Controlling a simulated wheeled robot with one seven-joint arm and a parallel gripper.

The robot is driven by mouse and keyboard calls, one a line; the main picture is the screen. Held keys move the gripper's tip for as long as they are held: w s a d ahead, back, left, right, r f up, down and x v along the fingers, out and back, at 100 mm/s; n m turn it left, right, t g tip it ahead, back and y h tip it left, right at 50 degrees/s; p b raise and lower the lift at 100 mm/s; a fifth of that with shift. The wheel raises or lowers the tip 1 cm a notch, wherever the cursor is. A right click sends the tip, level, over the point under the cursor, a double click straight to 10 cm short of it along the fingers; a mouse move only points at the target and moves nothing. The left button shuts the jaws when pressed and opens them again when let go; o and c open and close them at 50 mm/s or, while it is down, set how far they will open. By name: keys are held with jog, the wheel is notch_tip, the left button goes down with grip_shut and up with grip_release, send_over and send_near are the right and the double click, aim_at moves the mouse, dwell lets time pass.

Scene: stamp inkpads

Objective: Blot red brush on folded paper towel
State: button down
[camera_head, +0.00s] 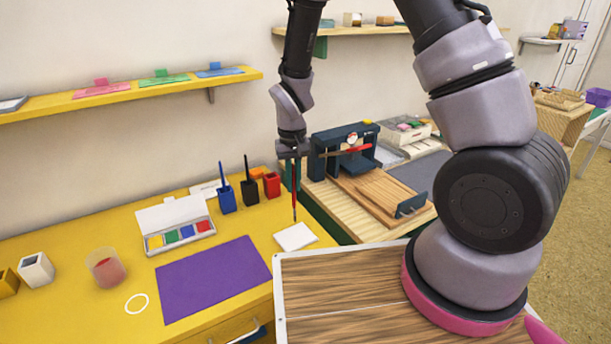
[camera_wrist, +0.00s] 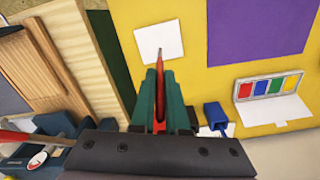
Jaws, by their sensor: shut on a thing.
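My gripper (camera_head: 292,180) is shut on the red brush (camera_head: 295,203), which hangs upright with its dark tip down. The folded paper towel (camera_head: 297,239) is a white square on the yellow table. In the head view the tip is at the towel's far edge; I cannot tell whether it touches. In the wrist view the red brush (camera_wrist: 159,75) points away between my green fingers (camera_wrist: 160,98), and its tip overlaps the white towel (camera_wrist: 148,38).
Blue (camera_head: 227,200), black (camera_head: 250,192) and red (camera_head: 271,186) cups stand behind; brushes show in the blue and black ones. An open paint box (camera_head: 160,217), purple sheet (camera_head: 205,282) and reddish water cup (camera_head: 104,268) lie left.

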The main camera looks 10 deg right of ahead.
aim_at(295, 208)
jog(key=shift+f, duration=3.3)
